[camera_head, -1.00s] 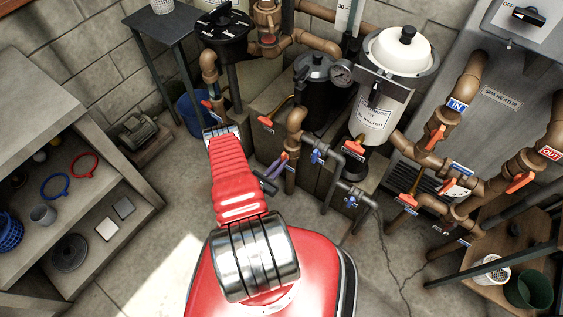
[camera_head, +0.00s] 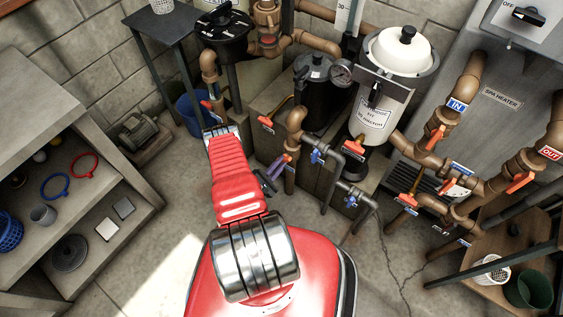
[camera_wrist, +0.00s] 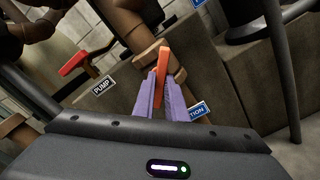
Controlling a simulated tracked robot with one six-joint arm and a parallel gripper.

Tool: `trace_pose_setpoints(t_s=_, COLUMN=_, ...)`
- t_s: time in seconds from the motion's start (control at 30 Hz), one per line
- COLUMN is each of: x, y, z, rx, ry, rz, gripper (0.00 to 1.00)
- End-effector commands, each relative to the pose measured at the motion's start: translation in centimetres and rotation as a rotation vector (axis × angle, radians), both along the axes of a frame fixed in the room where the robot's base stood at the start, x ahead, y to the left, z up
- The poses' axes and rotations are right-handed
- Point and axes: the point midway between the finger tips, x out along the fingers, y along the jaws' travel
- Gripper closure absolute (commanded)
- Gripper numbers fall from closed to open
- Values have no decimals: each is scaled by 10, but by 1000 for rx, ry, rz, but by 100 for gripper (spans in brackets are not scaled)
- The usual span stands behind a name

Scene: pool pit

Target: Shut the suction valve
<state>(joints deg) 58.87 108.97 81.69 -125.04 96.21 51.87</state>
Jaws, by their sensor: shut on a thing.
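The suction valve's orange handle (camera_wrist: 162,72) stands between my gripper's purple fingers (camera_wrist: 158,98) in the wrist view. My gripper is shut on it, with a finger on each side. The handle points up in that picture, in front of a brown pipe with a collar (camera_wrist: 150,55). A blue label reading "TION" (camera_wrist: 198,110) is just right of the fingers, partly hidden by them. In the head view my gripper (camera_head: 278,166) is at the lower part of the brown vertical pipe (camera_head: 294,135). The handle is too small there to read its angle.
A red handle (camera_wrist: 76,62) beside a "PUMP" label (camera_wrist: 103,87) is left of my fingers. A thin dark pipe (camera_wrist: 277,60) rises at the right. Blue-handled valves (camera_head: 318,156) on grey pipes stand close right of my gripper in the head view. The floor below is clear.

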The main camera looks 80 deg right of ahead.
Motion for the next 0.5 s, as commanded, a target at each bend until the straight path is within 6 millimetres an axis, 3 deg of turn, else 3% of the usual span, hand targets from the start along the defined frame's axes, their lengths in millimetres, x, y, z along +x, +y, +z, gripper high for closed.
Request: trace_pose_setpoints(t_s=0.5, x=1, y=0, z=-1, rx=-153, ry=-363, rz=2, gripper=100)
